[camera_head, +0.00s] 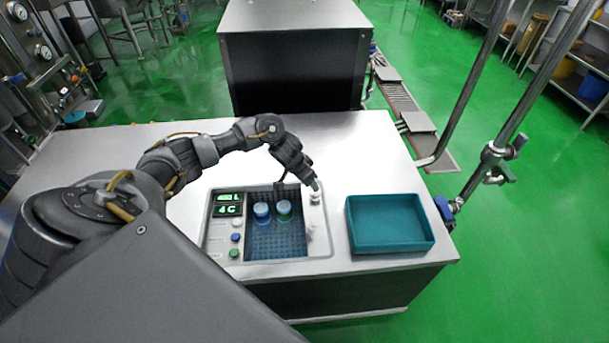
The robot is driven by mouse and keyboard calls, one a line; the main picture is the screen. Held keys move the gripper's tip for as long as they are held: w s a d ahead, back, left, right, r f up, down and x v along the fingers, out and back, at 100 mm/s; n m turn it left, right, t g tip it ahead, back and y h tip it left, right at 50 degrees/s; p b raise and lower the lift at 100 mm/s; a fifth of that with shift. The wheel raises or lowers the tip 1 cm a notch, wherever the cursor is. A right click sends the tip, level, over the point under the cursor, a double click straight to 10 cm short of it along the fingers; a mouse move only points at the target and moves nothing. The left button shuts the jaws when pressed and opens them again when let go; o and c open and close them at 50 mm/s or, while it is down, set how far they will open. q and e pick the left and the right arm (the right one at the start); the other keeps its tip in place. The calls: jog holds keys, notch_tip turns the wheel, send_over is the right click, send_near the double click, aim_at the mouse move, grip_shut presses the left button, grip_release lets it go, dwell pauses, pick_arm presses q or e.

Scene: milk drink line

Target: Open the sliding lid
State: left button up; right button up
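A machine panel (213,243) is set into the metal counter, with a recessed compartment (262,247) lined in blue mesh. Two bottles with blue tops, one on the left (261,212) and one on the right (284,211), stand in it. I cannot tell whether a clear lid covers the opening. A pale handle-like piece (315,198) stands at the compartment's right edge. My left gripper (315,185) reaches down to it, touching or very close. The fingers are too small to tell open from shut. My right gripper is out of view.
An empty teal tray (433,238) sits right of the panel. Green displays (228,204) and several buttons (235,238) lie left of the compartment. A large dark box with a metal top (295,15) stands behind. Metal pipes (497,150) rise at the right.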

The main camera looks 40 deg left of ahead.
pick_arm(q)
jog(key=shift+v, duration=1.35)
jog(key=shift+d, duration=0.1)
jog(key=s+d+f+m+t, duration=0.1)
jog(key=s+d, duration=0.2)
jog(key=d, duration=0.3)
jog(key=s+d+f+m+t+h, duration=0.1)
jog(key=s+d+f, duration=0.1)
jog(key=s+d, duration=0.35)
jog(key=s+d+f+m+t, duration=0.1)
jog(key=s+d, duration=0.1)
jog(key=d, duration=0.6)
jog(key=s+a+r+n+g+y, duration=0.1)
jog(key=s+a+n+g, duration=0.1)
jog(key=s, duration=0.9)
jog(key=s+a+r+n+g+y, duration=0.1)
jog(key=s+a+n+g, duration=0.15)
jog(key=s, duration=0.95)
notch_tip(320, 180, down, 26)
jog(key=s+a+f+m+g, duration=0.1)
jog(key=s+a+f+g, duration=0.1)
jog(key=s+f, duration=1.3)
jog(key=shift+s+a+f, duration=0.3)
jog(key=shift+s+a, duration=0.25)
jog(key=shift+s, duration=0.25)
